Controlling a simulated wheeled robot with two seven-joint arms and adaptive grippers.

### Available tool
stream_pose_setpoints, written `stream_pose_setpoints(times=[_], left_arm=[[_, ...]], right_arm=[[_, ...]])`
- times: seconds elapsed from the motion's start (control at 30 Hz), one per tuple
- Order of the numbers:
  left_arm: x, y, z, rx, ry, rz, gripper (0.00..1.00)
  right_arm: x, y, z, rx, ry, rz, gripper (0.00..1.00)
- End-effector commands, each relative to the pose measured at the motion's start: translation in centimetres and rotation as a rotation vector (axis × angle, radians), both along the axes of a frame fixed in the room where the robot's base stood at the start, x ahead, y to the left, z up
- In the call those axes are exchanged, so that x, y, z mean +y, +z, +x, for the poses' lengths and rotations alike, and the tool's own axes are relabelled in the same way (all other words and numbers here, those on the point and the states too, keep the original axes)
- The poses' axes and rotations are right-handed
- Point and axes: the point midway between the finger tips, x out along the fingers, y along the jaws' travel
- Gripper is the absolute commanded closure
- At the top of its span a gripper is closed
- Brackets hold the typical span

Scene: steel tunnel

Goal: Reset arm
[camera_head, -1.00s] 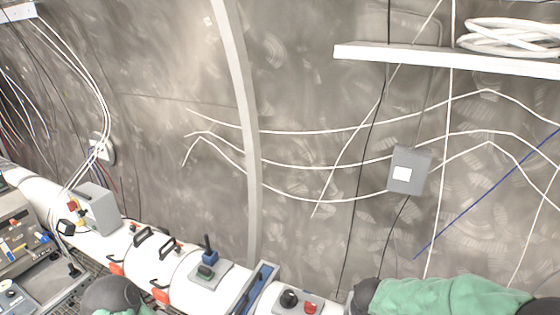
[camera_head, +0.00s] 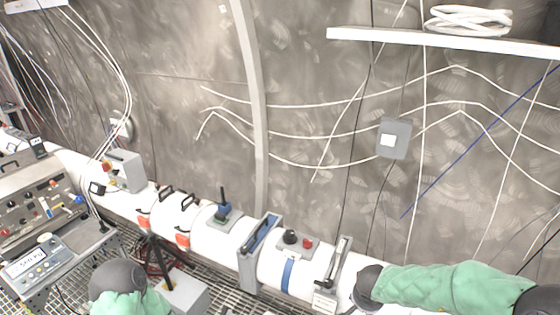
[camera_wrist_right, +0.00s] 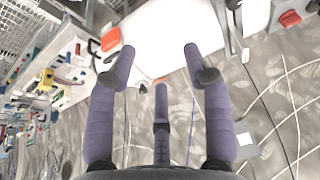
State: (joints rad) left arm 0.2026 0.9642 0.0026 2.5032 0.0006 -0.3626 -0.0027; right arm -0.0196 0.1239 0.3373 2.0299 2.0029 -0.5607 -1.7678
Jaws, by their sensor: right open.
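My right gripper (camera_wrist_right: 160,62) shows in the right wrist view with its purple fingers spread apart and nothing between them. Behind its fingertips is a white pipe surface (camera_wrist_right: 165,30); I cannot tell the distance. In the head view my right arm, in a green sleeve with dark grey joints, shows at the lower right, and its gripper is out of that view. Part of my left arm, with a dark grey joint and green sleeve, shows at the lower left. The left gripper is in neither view.
A long white pipe (camera_head: 285,272) with handles, switches and a blue-edged flange (camera_head: 258,245) runs below the curved wall. Instrument panels (camera_head: 45,205) stand at left. A white shelf (camera_head: 440,40) holds coiled cable (camera_head: 468,19). A grey box (camera_head: 394,139) and loose cables are on the wall.

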Motion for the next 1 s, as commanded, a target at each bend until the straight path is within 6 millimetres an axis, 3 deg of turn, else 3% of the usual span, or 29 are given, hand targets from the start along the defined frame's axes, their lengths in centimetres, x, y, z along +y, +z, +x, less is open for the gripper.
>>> stream_pose_setpoints(times=[0.37, 0.57, 0.77, 1.0], left_arm=[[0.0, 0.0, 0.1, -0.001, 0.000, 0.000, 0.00], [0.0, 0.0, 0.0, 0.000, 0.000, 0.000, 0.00], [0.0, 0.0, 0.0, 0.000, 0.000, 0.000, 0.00], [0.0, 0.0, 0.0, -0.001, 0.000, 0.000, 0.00]], right_arm=[[-0.4, -3.3, -0.4, 0.005, 0.014, -0.039, 0.50], [-0.3, -6.1, -0.8, 0.006, 0.038, -0.053, 0.50], [0.8, -10.6, -2.1, 0.013, 0.088, -0.039, 0.50], [4.2, -17.2, -5.8, 0.051, 0.177, 0.066, 0.50]])
